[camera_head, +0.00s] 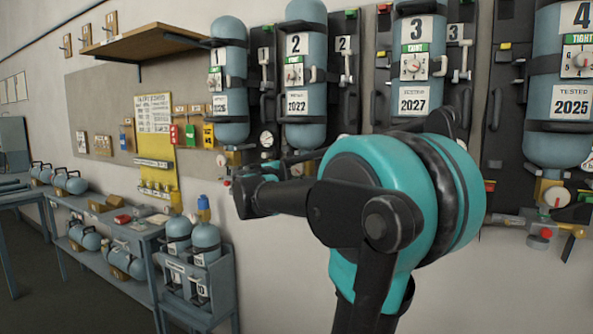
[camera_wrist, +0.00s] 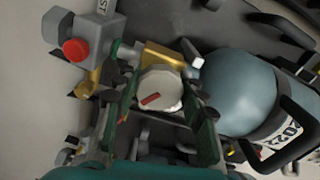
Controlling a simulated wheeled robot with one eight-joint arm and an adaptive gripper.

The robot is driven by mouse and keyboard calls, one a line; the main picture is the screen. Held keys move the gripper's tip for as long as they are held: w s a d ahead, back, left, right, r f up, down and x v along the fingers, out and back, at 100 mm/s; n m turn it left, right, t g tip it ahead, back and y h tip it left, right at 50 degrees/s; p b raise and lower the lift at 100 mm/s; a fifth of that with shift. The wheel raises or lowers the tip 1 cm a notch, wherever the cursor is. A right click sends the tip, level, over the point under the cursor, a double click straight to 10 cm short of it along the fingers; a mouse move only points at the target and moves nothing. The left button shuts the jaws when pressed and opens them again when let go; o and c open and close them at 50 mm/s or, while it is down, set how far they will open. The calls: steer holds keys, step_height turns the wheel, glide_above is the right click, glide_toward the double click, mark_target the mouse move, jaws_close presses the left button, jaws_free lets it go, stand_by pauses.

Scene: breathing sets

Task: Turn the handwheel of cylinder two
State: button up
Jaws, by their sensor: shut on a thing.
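Cylinder two (camera_head: 306,112) is a blue-grey bottle on the wall, marked 2 and 2022. Its lower part (camera_wrist: 250,92) shows at the right in the wrist view. Its pale round handwheel (camera_wrist: 159,88) with a red mark sits on a brass valve (camera_wrist: 165,57) at the cylinder's end. My gripper (camera_wrist: 162,100) is shut on the handwheel, with one finger on each side of it. In the head view my arm hides the handwheel, and the fingertips are hard to make out.
Cylinder one (camera_head: 229,85) hangs to the left, cylinder three (camera_head: 416,75) and cylinder four (camera_head: 561,95) to the right. A grey block with a red knob (camera_wrist: 76,50) is close to the valve. A bench (camera_head: 115,225) with spare cylinders stands at the left.

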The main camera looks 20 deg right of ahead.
steer(key=o, duration=1.2)
steer(key=shift+c, duration=0.2)
steer(key=v, duration=1.2)
